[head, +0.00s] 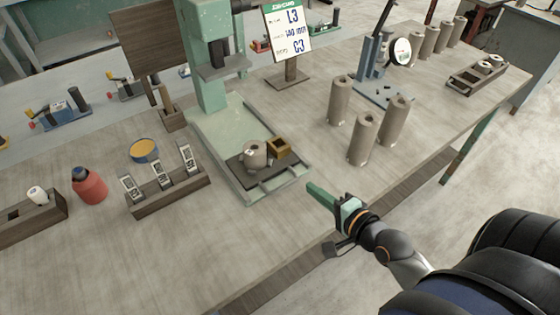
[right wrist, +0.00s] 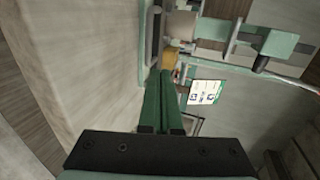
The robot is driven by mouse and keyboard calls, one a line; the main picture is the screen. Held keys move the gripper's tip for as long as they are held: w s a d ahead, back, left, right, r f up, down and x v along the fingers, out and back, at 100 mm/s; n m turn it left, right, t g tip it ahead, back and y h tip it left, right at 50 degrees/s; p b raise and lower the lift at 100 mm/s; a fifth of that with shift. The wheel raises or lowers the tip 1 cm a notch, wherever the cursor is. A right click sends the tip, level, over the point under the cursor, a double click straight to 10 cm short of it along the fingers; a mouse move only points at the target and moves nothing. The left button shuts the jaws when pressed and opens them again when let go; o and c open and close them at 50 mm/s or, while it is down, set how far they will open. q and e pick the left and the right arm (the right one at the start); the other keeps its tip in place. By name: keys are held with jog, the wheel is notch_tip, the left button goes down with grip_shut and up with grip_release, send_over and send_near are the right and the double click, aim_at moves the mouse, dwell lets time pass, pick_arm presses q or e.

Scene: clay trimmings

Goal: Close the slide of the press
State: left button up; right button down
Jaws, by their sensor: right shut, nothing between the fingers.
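The green press (head: 211,85) stands on the bench, its ram (head: 222,68) above the base plate (head: 225,125). The slide, a dark plate (head: 243,176) in a green frame, sits at the front end of the base, out from under the ram. A grey clay cylinder (head: 255,155) and a brass block (head: 278,147) stand on it. My right gripper (head: 313,190) is shut and empty, just right of the slide's front end, apart from it. In the right wrist view its green fingers (right wrist: 161,75) point toward the brass block (right wrist: 171,58). My left gripper is not in view.
Several tall grey cylinders (head: 363,137) stand right of the press. A sign (head: 288,30) stands behind it. A wooden rack (head: 168,194) with gauges lies left of the slide, beside a red bottle (head: 90,187). The bench front before the slide is clear.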

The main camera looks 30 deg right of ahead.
jog(key=shift+w, duration=0.4)
send_near(281, 166)
jog(key=x, duration=0.4)
jog(key=shift+w+f, duration=0.1)
jog(key=shift+w, duration=0.15)
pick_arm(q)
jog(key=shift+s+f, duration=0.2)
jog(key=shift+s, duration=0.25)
pick_arm(e)
jog(key=shift+w+f, duration=0.1)
jog(key=shift+w, duration=0.25)
jog(key=shift+w, duration=0.1)
